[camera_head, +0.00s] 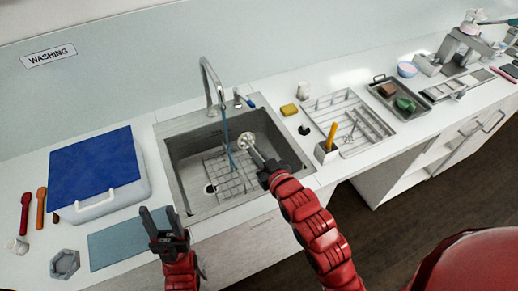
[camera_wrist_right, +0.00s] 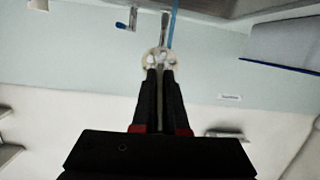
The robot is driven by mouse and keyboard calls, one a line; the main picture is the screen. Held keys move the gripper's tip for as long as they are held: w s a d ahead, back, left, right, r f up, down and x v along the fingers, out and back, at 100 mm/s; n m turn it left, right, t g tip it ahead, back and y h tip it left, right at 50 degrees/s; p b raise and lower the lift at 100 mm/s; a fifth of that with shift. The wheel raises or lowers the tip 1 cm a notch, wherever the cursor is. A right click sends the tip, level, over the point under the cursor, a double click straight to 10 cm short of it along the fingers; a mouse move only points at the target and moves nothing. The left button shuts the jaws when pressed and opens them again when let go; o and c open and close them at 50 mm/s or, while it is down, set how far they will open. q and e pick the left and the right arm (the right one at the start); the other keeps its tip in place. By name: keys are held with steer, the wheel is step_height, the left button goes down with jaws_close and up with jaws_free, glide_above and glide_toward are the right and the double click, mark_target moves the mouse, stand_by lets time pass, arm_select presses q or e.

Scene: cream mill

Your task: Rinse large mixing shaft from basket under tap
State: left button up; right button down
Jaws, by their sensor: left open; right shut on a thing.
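The large mixing shaft has a pale round perforated head (camera_head: 246,141) and a thin rod. My right gripper (camera_head: 267,165) is shut on the rod and holds the shaft over the sink (camera_head: 180,152). In the right wrist view the head (camera_wrist_right: 160,58) sticks out beyond the fingertips of my right gripper (camera_wrist_right: 161,75). The tap (camera_head: 207,78) runs, and a blue stream (camera_head: 227,135) falls just left of the head; I cannot tell whether it touches. A wire basket (camera_head: 232,182) lies in the sink. My left gripper (camera_head: 164,222) is open and empty in front of the sink.
A blue-lidded white box (camera_head: 98,172) and a blue-grey mat (camera_head: 122,243) lie left of the sink. A wire rack (camera_head: 349,122), a yellow sponge (camera_head: 289,109) and a small holder with a yellow-handled tool (camera_head: 326,152) stand right of it. The wall rises behind.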

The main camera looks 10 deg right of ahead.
steer(key=x, duration=0.1)
steer(key=b+x, duration=0.1)
steer(key=shift+w+a+f, duration=0.2)
steer(key=shift+w+a, duration=0.05)
steer(key=shift+a, duration=0.15)
steer(key=a+b+x, duration=0.1)
steer(key=b+x, duration=0.3)
steer(key=x, duration=0.7)
steer(key=shift+s+a+r, duration=0.2)
steer(key=shift+s, duration=0.05)
steer(key=shift+d, duration=0.1)
steer(key=shift+w+d+b, duration=0.3)
steer(key=shift+d+b, duration=0.05)
steer(key=shift+d, duration=0.1)
steer(key=shift+a, duration=0.1)
